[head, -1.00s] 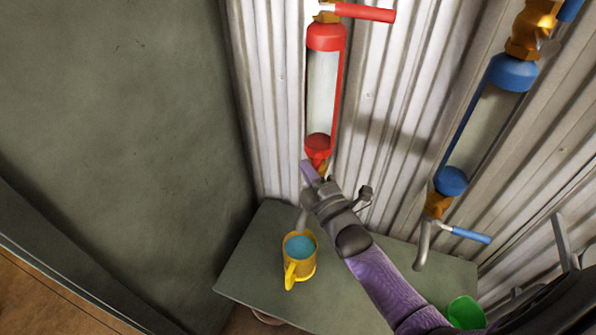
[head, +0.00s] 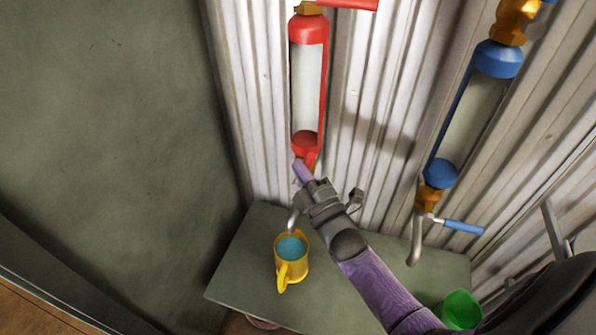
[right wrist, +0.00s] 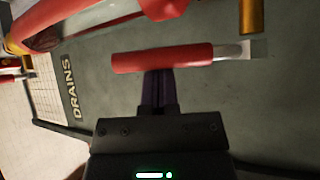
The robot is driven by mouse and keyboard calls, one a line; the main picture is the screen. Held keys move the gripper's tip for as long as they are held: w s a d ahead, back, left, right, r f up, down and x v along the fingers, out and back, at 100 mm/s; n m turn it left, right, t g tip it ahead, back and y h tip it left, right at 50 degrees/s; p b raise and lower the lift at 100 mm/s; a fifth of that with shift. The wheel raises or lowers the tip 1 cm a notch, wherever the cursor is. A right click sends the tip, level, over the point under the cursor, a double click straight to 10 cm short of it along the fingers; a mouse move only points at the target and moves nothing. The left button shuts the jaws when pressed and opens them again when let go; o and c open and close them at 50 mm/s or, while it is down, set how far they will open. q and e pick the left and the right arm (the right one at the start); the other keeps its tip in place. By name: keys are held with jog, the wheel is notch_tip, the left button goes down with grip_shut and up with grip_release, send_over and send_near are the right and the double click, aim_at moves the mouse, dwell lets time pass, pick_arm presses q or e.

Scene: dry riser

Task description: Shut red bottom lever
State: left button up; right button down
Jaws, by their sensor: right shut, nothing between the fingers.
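The red riser (head: 307,90) hangs on the corrugated wall, its clear tube between red ends. My right gripper (head: 302,173) is at its bottom end, its purple fingers together and empty. In the right wrist view, the red lever (right wrist: 162,58) lies crosswise just beyond the fingertips (right wrist: 158,75), with bare metal at its right end. The fingers meet or nearly meet its near edge; I cannot tell if they touch. In the head view, my gripper hides this bottom lever. A red top lever (head: 348,4) points right. My left gripper is out of view.
A yellow mug (head: 291,268) with blue liquid stands on the grey-green table (head: 240,278) below the red riser. A green cup (head: 461,309) stands at the right. A blue riser (head: 440,172) with a blue bottom lever (head: 463,227) hangs at the right.

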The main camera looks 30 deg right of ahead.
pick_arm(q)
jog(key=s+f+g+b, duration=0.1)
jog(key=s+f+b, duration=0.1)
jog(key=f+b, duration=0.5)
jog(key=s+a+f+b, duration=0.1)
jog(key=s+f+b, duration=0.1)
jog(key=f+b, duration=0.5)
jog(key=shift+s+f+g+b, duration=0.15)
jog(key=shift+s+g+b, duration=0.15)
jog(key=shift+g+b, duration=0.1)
pick_arm(e)
jog(key=s+d+f+m+h, duration=0.1)
jog(key=s+f+m+h, duration=0.1)
jog(key=m+h, duration=0.7)
jog(key=s+d+f+m+h, duration=0.2)
jog(key=f+m+h, duration=0.2)
jog(key=m+h, duration=0.5)
jog(key=m, duration=0.3)
jog(key=shift+d+f+m, duration=0.15)
jog(key=shift+d+m, duration=0.15)
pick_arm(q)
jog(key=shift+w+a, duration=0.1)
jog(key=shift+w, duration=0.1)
